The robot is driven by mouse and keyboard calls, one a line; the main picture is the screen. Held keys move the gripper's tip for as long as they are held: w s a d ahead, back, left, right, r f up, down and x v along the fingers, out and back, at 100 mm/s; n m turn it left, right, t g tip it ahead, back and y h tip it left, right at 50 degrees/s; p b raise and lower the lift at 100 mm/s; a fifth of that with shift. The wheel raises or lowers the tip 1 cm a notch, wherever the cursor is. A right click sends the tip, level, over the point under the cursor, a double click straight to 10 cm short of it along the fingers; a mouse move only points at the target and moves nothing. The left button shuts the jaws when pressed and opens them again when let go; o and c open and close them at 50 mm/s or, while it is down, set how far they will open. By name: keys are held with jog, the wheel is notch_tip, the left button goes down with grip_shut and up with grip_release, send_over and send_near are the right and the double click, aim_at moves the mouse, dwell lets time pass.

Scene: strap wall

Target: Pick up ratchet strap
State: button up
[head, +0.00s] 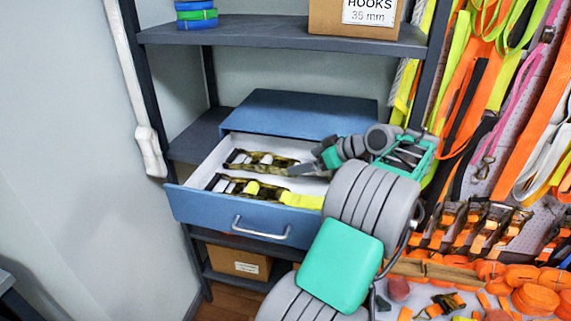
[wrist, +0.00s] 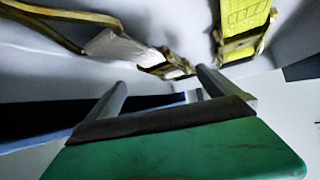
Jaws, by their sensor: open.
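Two ratchet straps lie in the open blue drawer (head: 222,213). The rear ratchet strap (head: 260,160) is olive and dark with pale parts. The front ratchet strap (head: 232,186) is similar, with a bright yellow band (head: 302,201) at its right. My gripper (head: 302,169) is inside the drawer's right part, just right of the rear strap. In the wrist view my gripper (wrist: 160,84) has its two fingers apart, with nothing held. Beyond them show an olive strap (wrist: 110,43) with a pale section and metal fittings, and a yellow strap (wrist: 243,22). I cannot tell whether a fingertip touches a strap.
The drawer's front has a metal handle (head: 261,231). A shelf (head: 285,41) with a cardboard box (head: 350,18) is above. A cardboard box (head: 238,262) stands below. Hanging straps (head: 490,70) and several buckles (head: 485,225) crowd the right wall. My arm covers the drawer's right end.

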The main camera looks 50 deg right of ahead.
aim_at(292, 163)
jog(key=x, duration=0.2)
jog(key=p+x, duration=0.1)
jog(key=x, duration=0.1)
jog(key=p+x, duration=0.1)
jog(key=x, duration=0.1)
jog(key=shift+w+a, duration=0.25)
jog(key=shift+w, duration=0.15)
jog(key=shift+w+f, duration=0.2)
jog(key=shift+w, duration=0.05)
jog(key=shift+d, duration=0.1)
jog(key=shift+c, duration=0.6)
